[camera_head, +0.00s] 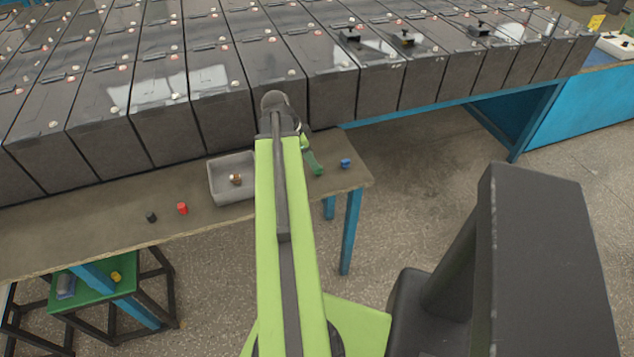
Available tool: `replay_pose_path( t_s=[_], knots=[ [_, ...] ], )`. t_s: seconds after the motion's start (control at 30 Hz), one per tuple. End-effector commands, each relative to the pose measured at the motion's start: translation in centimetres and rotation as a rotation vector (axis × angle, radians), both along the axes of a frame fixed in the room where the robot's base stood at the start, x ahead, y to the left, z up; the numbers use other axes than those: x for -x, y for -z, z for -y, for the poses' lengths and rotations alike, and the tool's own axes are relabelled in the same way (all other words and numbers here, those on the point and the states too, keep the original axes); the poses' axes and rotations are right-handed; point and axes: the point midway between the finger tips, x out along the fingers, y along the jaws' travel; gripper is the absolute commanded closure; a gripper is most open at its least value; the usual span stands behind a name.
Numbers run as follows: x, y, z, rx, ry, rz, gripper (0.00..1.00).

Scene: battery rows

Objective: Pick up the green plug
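A dark green elongated piece (314,164) shows just right of my arm, over the wooden bench. I cannot tell whether it is the green plug or part of my arm's end. A small, very dark plug (151,216) stands on the bench at the left; its colour reads as black or very dark green. My lime-green arm reaches forward across the bench edge. My gripper is mostly or wholly hidden behind the arm, so its fingers and any hold cannot be made out.
A grey tray (216,190) holding a small brown piece (236,179) sits left of my arm. A red plug (182,208) and a blue plug (345,163) stand on the bench (90,230). A yellow piece (116,277) is on a low green stool (92,294). Battery rows (160,110) line the back.

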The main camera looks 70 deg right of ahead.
Motion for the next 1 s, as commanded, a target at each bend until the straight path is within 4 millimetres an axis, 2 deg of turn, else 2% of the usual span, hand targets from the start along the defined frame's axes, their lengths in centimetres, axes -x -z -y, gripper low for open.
replay_pose_path(
  t_s=[0.17,0.47,0.7,1.0],
  knots=[
    [0.1,0.4,0.2,0.000,0.000,0.000,0.60],
    [1.5,4.9,1.6,-0.001,0.000,-0.001,0.60],
    [1.6,4.6,1.7,0.000,-0.001,0.000,0.60],
    [1.6,4.6,1.7,0.000,-0.001,0.000,0.98]
  ],
)
